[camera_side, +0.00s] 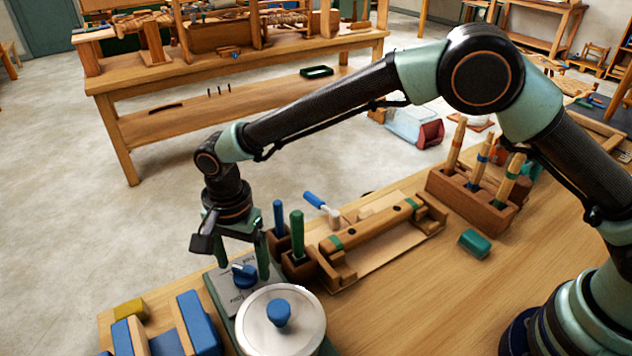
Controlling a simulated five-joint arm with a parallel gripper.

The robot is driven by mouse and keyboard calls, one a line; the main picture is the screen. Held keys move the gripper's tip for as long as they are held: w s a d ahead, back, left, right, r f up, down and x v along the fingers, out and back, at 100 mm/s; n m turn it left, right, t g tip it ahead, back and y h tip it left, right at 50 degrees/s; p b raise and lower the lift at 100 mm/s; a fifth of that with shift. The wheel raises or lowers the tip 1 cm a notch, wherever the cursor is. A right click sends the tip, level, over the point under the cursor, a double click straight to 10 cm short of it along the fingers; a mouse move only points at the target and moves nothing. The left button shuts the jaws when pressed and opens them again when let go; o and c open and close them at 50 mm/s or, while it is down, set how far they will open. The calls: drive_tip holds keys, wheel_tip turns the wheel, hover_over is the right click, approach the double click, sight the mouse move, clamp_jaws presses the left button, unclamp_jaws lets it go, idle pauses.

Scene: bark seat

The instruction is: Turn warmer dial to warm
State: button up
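The warmer dial is a blue knob (245,277) with a white pointer, on a grey plate (222,290) in front of a round pale lid (296,325) with a blue knob. The white pointer is toward the knob's upper left. Small lettering on the plate is too small to read surely. My gripper (243,268) points down over the plate. Its two green fingers are spread, one left and one right of the dial, with a gap visible between each finger and the knob. Nothing is seen held.
Blue- and green-handled tools (297,232) stand in wooden holders close to the right of my gripper. A wooden clamp frame (375,240) and a rack of chisels (470,200) stand further right. Blue blocks (200,325) are front left.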

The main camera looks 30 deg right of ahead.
sight(244, 267)
wheel_tip(244, 267, up, 12)
idle(0.6)
drive_tip(key=shift+d+r, duration=0.1)
